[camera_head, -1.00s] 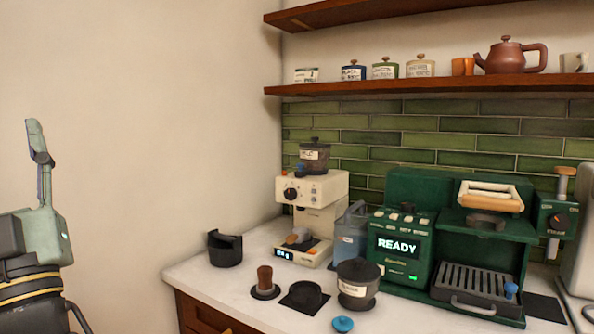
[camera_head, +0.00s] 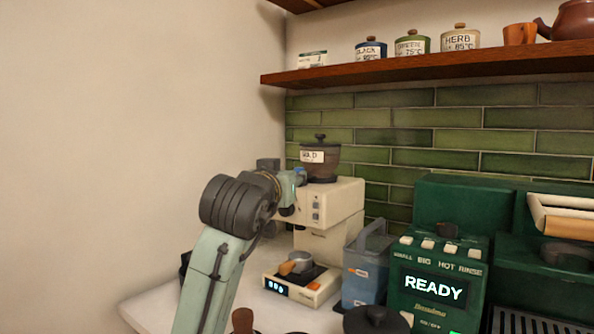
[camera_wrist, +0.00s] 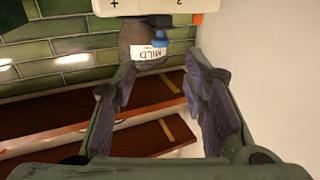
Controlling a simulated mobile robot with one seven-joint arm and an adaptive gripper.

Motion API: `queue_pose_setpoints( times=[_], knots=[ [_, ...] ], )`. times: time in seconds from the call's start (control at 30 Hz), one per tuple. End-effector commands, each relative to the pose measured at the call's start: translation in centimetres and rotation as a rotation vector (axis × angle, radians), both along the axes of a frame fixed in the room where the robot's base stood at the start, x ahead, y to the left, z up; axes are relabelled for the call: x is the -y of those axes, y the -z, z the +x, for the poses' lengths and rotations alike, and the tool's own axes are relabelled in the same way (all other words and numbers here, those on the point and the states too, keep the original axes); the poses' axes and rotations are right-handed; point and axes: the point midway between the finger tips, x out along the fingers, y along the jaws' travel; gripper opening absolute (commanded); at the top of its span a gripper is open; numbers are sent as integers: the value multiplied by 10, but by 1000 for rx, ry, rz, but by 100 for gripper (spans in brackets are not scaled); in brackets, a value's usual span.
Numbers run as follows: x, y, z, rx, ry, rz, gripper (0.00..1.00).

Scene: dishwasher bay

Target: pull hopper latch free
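The dark hopper (camera_head: 321,160) with its lid and "MILD" label sits on top of the cream grinder (camera_head: 335,205).
A blue-grey jug (camera_head: 366,268) stands right of the grinder, close to the green machine (camera_head: 440,285) reading "READY". The shelf (camera_head: 430,72) with canisters runs above. The wall to the left is bare.

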Motion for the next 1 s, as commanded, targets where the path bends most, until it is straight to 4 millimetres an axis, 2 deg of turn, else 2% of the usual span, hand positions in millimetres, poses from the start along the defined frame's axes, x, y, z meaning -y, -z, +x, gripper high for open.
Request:
queue_pose_setpoints(
  times=[0.3, 0.5, 0.87, 1.0],
  knots=[
    [14, -3, 59, -2, 0, -1, 40],
    [20, -2, 83, 0, 0, 0, 40],
    [21, 0, 89, 3, -1, 0, 40],
    [21, 0, 89, 3, -1, -1, 32]
  ],
)
